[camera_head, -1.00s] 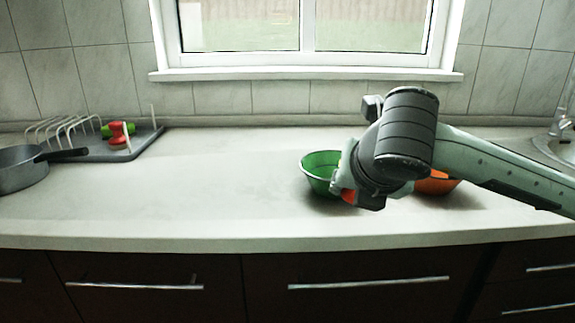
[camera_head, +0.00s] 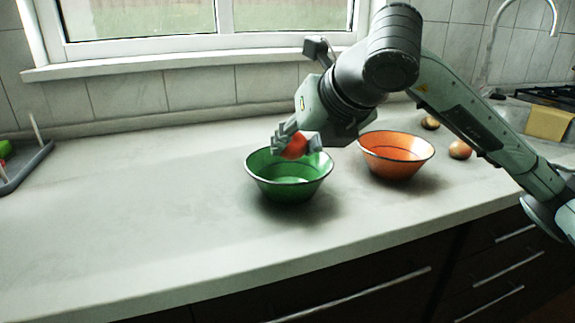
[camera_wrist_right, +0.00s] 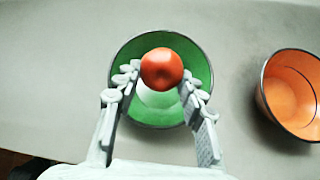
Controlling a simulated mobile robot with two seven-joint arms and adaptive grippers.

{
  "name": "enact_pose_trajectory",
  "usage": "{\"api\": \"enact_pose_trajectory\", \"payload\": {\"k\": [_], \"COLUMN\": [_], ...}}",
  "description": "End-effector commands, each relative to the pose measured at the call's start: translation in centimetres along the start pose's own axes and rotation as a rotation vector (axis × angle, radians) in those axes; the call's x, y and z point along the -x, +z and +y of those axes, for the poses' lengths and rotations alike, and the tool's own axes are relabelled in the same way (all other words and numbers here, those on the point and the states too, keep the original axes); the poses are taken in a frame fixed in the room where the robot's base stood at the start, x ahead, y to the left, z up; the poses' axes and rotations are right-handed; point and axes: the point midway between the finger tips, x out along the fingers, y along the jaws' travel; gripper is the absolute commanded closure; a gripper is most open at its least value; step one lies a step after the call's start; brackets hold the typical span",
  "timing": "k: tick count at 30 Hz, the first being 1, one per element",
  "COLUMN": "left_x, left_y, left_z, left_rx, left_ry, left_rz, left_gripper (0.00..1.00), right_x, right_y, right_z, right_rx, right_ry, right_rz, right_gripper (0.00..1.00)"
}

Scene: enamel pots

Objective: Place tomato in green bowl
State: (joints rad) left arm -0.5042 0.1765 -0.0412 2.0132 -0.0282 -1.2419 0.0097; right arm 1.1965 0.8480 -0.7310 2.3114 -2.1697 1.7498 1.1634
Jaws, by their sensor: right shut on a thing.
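The green bowl (camera_head: 288,188) stands upright on the counter, and its inside looks empty of other things. My right gripper (camera_head: 296,146) is over the bowl and shut on the red tomato (camera_head: 294,147). In the right wrist view the tomato (camera_wrist_right: 162,68) sits between the two fingertips of my right gripper (camera_wrist_right: 158,82), with the green bowl (camera_wrist_right: 128,62) around and behind it. Whether the tomato is below the bowl's rim cannot be told exactly; it looks at or just above it. My left gripper is not in view.
An orange bowl (camera_head: 397,158) stands close to the right of the green bowl, and also shows in the wrist view (camera_wrist_right: 291,92). Two round brownish items (camera_head: 460,149) lie beyond it. A grey tray (camera_head: 28,170) is at the far left. The counter left of the green bowl is clear.

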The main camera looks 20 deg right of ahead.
Motion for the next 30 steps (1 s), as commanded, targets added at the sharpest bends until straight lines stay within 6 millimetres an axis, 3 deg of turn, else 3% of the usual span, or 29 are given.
{"api": "enact_pose_trajectory", "payload": {"k": [3,10,18,30], "left_x": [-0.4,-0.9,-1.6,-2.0], "left_y": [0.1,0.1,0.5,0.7], "left_z": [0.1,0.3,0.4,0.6], "left_rx": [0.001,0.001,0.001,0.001], "left_ry": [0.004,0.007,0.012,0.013], "left_rz": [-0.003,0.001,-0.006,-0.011], "left_gripper": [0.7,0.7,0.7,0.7], "right_x": [-2.5,-4.5,-6.8,-7.1], "right_y": [0.6,0.8,-1.7,-2.0], "right_z": [-0.1,-0.2,-0.8,-0.8], "right_rx": [-0.002,0.001,0.001,0.0], "right_ry": [0.0,0.0,0.0,0.001], "right_rz": [0.002,-0.001,0.001,-0.002], "right_gripper": [0.9,0.9,0.9,0.9]}}
